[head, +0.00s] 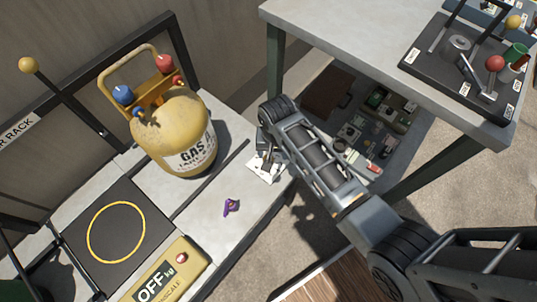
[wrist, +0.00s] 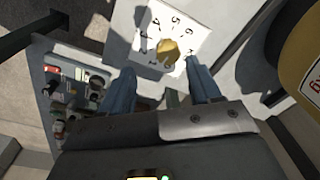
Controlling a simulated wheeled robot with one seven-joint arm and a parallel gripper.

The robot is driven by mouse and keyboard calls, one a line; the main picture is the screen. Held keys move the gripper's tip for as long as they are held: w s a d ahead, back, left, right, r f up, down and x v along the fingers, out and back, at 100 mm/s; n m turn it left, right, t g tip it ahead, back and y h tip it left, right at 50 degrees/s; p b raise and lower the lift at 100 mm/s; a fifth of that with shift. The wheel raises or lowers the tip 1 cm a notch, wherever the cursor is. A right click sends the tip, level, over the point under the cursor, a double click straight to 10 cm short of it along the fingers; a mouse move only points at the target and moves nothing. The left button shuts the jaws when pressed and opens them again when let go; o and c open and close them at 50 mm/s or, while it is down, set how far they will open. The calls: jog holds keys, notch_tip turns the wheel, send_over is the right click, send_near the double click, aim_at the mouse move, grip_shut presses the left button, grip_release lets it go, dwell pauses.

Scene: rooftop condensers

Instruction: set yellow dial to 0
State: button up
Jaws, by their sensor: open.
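The yellow dial (wrist: 167,48) is a small rounded knob on a white number plate (wrist: 146,50) in the wrist view. Black digits ring it, and a 5 and a 6 can be read. I cannot tell which number it points at. My gripper (wrist: 160,84) is open, with one blue-grey finger on each side below the knob in the picture. Whether either finger touches the knob is unclear. In the head view, the plate (head: 265,174) shows partly under my gripper (head: 266,158) on the grey bench, and the knob itself is hidden.
A yellow gas cylinder (head: 175,130) stands close left of my gripper. A purple item (head: 230,207) and an OFF-labelled scale display (head: 158,280) are on the bench. A grey table (head: 370,50) with a black lever panel (head: 465,65) is right. A tool tray (head: 375,125) sits below it.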

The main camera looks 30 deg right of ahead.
jog(key=shift+w+a+r+g, duration=0.2)
jog(key=shift+w+r+g, duration=0.2)
jog(key=shift+w+r, duration=0.35)
jog(key=shift+w+f+b, duration=0.15)
jog(key=shift+f+b, duration=0.5)
jog(key=shift+f, duration=3.25)
jog(key=shift+c, duration=0.2)
jog(key=c, duration=1)
jog(key=n+p, duration=0.1)
jog(key=n, duration=0.2)
jog(key=shift+r, duration=0.1)
jog(key=shift+n+p, duration=0.65)
jog(key=shift+n, duration=1.65)
